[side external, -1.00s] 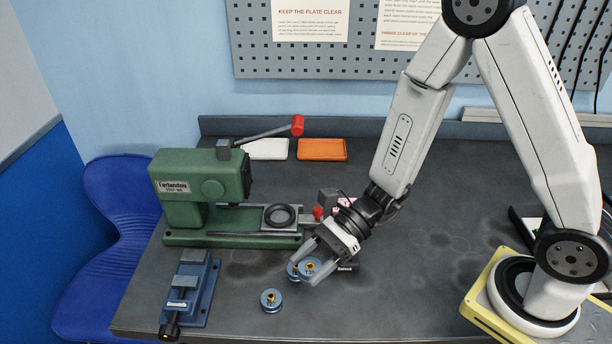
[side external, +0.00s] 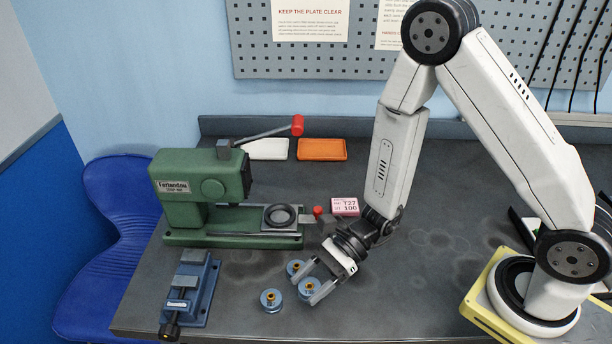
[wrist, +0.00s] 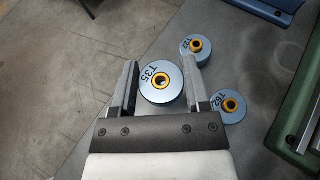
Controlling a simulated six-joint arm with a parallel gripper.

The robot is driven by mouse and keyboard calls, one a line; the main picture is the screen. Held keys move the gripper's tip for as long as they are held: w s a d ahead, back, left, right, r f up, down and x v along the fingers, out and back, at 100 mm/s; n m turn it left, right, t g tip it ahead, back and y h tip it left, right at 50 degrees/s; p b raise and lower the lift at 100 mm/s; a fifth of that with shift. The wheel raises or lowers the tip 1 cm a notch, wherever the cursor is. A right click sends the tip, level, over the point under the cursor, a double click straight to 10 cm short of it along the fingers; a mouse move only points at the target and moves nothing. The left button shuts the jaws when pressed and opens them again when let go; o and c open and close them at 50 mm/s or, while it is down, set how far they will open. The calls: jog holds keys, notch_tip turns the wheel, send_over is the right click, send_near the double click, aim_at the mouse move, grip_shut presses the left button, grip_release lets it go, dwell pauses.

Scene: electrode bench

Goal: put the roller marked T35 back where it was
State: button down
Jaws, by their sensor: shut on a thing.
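The roller marked T35 (wrist: 159,82) is a blue disc with a brass-coloured centre. It sits between my gripper's fingers (wrist: 163,85) in the wrist view, its mark facing up. In the side view my gripper (side external: 312,281) is shut on this roller (side external: 308,289), low at the front of the bench. I cannot tell whether its underside touches the bench. Two similar rollers stand close by: T27 (wrist: 188,54) and T62 (wrist: 228,104). They also show in the side view, T27 at the left (side external: 271,301) and T62 behind (side external: 294,267).
A green press (side external: 200,190) stands behind the rollers, with a blue vise (side external: 190,290) to their left. A pink label block (side external: 344,206) lies behind my gripper. White (side external: 268,149) and orange (side external: 322,149) trays are at the back. The bench (side external: 410,290) right of my gripper is clear.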

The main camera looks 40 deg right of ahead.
jog(key=shift+f, duration=0.15)
jog(key=shift+f, duration=1.9)
jog(key=shift+f, duration=0.1)
jog(key=shift+c, duration=0.3)
grip_release()
jog(key=shift+v, duration=6.05)
jog(key=shift+s, duration=0.1)
